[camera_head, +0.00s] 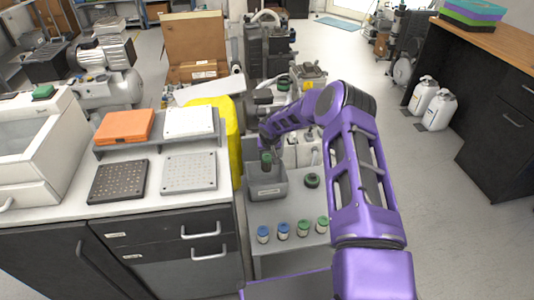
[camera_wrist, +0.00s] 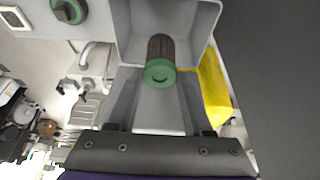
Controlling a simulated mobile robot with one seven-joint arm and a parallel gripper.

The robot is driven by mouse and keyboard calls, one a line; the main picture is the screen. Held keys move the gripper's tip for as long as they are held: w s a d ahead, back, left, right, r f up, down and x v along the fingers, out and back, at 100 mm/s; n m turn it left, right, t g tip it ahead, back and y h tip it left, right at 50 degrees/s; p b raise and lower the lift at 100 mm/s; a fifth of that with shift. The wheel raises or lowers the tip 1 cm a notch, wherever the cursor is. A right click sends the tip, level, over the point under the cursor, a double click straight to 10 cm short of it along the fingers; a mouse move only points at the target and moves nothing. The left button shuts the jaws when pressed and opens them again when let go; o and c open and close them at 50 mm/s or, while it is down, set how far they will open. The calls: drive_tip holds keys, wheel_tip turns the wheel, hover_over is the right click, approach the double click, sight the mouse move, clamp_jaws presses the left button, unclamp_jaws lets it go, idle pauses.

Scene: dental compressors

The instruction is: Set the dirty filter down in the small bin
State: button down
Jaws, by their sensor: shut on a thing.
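The dirty filter (camera_head: 266,163) is a dark cylinder with a green end cap. My gripper (camera_head: 266,151) is shut on it and holds it upright over the mouth of the small grey bin (camera_head: 268,192). In the wrist view the filter (camera_wrist: 160,68) sits between the fingertips of my gripper (camera_wrist: 158,74), green cap toward the camera. The bin's wall (camera_wrist: 206,22) surrounds its far end there. Whether the filter's lower end touches the bin floor is hidden.
Blue-capped jars (camera_head: 263,233) and green-capped jars (camera_head: 303,228) stand along the grey surface's front. A dark green round part (camera_head: 312,180) lies right of the bin. A yellow object (camera_head: 229,135) and the counter with trays (camera_head: 190,172) are to the left.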

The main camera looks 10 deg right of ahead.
sight(268, 165)
drive_tip(key=shift+f+b, duration=2)
drive_tip(key=shift+f, duration=4.25)
drive_tip(key=shift+s, duration=0.1)
drive_tip(key=shift+f, duration=0.3)
unclamp_jaws()
drive_tip(key=shift+r+p, duration=1.45)
drive_tip(key=shift+r, duration=2.05)
